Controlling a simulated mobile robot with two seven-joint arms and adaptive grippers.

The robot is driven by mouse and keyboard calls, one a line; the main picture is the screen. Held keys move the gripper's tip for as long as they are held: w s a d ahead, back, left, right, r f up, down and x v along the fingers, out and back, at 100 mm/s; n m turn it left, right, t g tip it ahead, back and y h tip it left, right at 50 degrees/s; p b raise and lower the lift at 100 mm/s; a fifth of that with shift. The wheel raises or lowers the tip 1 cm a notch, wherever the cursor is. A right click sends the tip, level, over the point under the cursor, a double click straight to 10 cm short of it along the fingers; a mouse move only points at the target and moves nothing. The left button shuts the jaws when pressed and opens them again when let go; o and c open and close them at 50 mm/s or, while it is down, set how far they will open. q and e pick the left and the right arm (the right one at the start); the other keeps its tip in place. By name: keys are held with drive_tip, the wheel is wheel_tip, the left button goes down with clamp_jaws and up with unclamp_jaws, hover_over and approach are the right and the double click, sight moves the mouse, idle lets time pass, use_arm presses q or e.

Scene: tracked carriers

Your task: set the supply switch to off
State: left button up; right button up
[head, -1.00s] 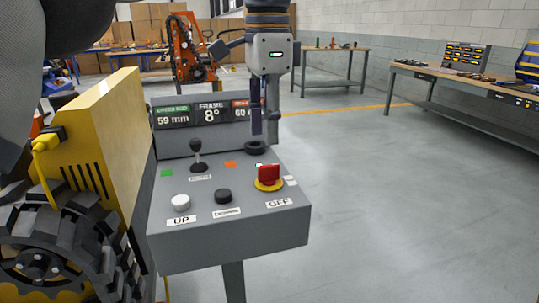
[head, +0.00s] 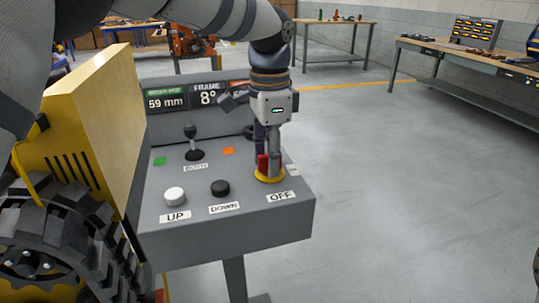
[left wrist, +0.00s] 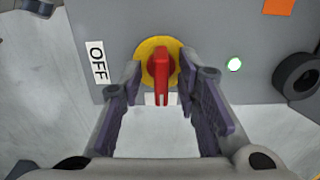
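The supply switch (head: 262,163) is a red handle on a round yellow base (head: 270,179) at the right of the grey console (head: 230,243). The OFF label (head: 281,196) lies just in front of it. In the left wrist view the red handle (left wrist: 161,82) points down the picture, and the OFF label (left wrist: 97,62) is to its left. My left gripper (head: 268,158) is down at the switch and partly covers it. In the left wrist view its open fingers (left wrist: 160,74) stand on both sides of the handle, with gaps. My right gripper is not in view.
A black-topped lever (head: 192,135), a white UP button (head: 175,196) and a black DOWN button (head: 220,188) share the panel. The display board (head: 165,92) stands behind them. A yellow tracked carrier (head: 95,110) is close on the left. The floor at right is clear.

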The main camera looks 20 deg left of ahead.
use_arm(q)
clamp_jaws()
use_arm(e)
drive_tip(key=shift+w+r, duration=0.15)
use_arm(q)
drive_tip(key=n+p, duration=0.1)
drive_tip(key=n, duration=0.2)
drive_tip(key=shift+r, duration=0.2)
drive_tip(key=n, duration=0.3)
drive_tip(key=shift+f+n+p, duration=0.1)
drive_tip(key=shift+n+p, duration=0.2)
drive_tip(key=n, duration=0.5)
drive_tip(key=shift+w+n, duration=0.1)
drive_tip(key=shift+n, duration=0.2)
drive_tip(key=n, duration=0.5)
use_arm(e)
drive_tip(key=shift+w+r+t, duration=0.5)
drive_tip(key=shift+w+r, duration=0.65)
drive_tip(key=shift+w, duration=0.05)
use_arm(q)
drive_tip(key=shift+n, duration=0.4)
